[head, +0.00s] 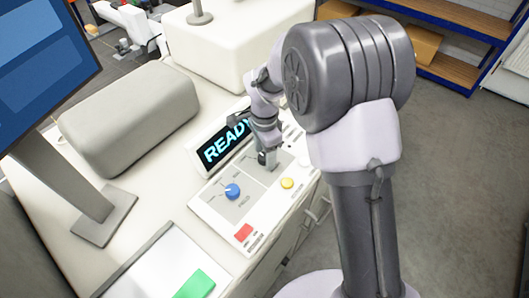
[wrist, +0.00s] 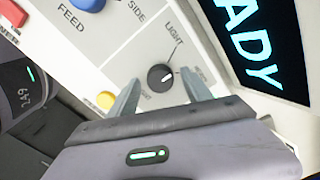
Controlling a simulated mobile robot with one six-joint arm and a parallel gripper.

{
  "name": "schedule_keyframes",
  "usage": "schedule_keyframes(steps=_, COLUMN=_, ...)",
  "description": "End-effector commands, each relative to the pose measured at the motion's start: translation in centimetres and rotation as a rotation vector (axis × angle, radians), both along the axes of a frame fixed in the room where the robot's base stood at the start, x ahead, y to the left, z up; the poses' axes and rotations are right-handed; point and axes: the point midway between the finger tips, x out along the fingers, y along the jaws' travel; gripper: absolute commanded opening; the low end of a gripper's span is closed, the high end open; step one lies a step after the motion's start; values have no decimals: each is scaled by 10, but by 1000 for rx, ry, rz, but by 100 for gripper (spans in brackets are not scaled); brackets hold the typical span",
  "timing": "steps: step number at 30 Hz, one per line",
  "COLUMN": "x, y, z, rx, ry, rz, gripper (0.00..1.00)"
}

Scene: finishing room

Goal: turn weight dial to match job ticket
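The weight dial (wrist: 158,78) is a round black knob on the white panel. A short white mark on it points right in the wrist view. The word LIGHT stands at the end of a thin line above it; other labels are partly hidden by my fingers. My gripper (wrist: 161,87) is open, one finger on each side of the dial, with gaps visible. In the head view my gripper (head: 266,158) is down over the panel and hides the dial. No job ticket can be made out for sure; a green card (head: 195,284) lies at the front.
A display (head: 224,149) reading READY stands close behind the dial. A blue FEED knob (head: 232,191), a yellow button (head: 287,183) and a red button (head: 243,232) share the panel. A large monitor (head: 40,60) stands at the left.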

Motion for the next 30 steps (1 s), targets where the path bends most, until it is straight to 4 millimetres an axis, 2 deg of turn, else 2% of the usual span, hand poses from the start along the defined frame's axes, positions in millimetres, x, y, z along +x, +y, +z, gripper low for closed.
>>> schedule_keyframes(steps=1, x=0, y=0, z=0, rx=0, ry=0, rz=0, gripper=47)
schedule_keyframes(steps=8, x=0, y=0, z=0, rx=0, ry=0, rz=0, gripper=2)
schedule_keyframes(steps=9, x=0, y=0, z=0, rx=0, ry=0, rz=0, gripper=0)
schedule_keyframes(steps=12, x=0, y=0, z=0, rx=0, ry=0, rz=48, gripper=0)
schedule_keyframes(steps=18, x=0, y=0, z=0, rx=-1, ry=1, rz=352, gripper=0)
schedule_keyframes(steps=21, x=0, y=0, z=0, rx=-1, ry=1, rz=436, gripper=0)
schedule_keyframes(steps=29, x=0, y=0, z=0, rx=0, ry=0, rz=455, gripper=0)
schedule_keyframes(steps=30, x=0, y=0, z=0, rx=0, ry=0, rz=454, gripper=39)
